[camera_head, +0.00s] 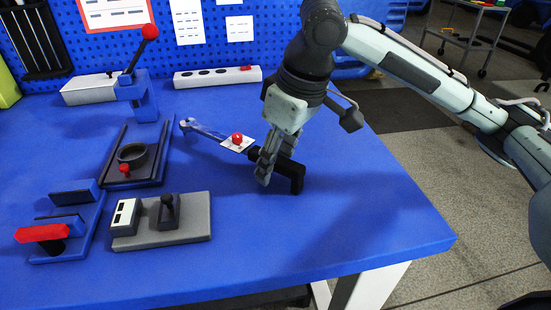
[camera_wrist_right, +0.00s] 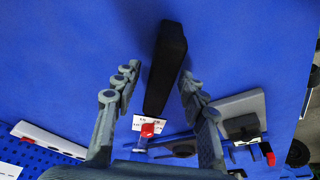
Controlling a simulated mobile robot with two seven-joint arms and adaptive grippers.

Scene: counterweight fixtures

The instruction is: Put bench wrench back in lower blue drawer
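The bench wrench appears to be the long tool on the blue table, with a silver open-ended head (camera_head: 203,131) and a thick black handle (camera_head: 293,177). A white tag with a red knob (camera_head: 237,139) lies at its middle. In the wrist view the black handle (camera_wrist_right: 168,60) runs between my right gripper's fingers. My right gripper (camera_head: 265,170) is low over the handle; it also shows in the wrist view (camera_wrist_right: 158,82), open, with gaps on both sides of the handle. My left gripper is out of view. I cannot identify the lower blue drawer in either view.
Left of the wrench stand a dark fixture with a round ring (camera_head: 133,153), a grey block fixture (camera_head: 178,236) and a red-handled clamp (camera_head: 42,233). A white power strip (camera_head: 212,77) lies at the back by the pegboard. The table's right front is clear.

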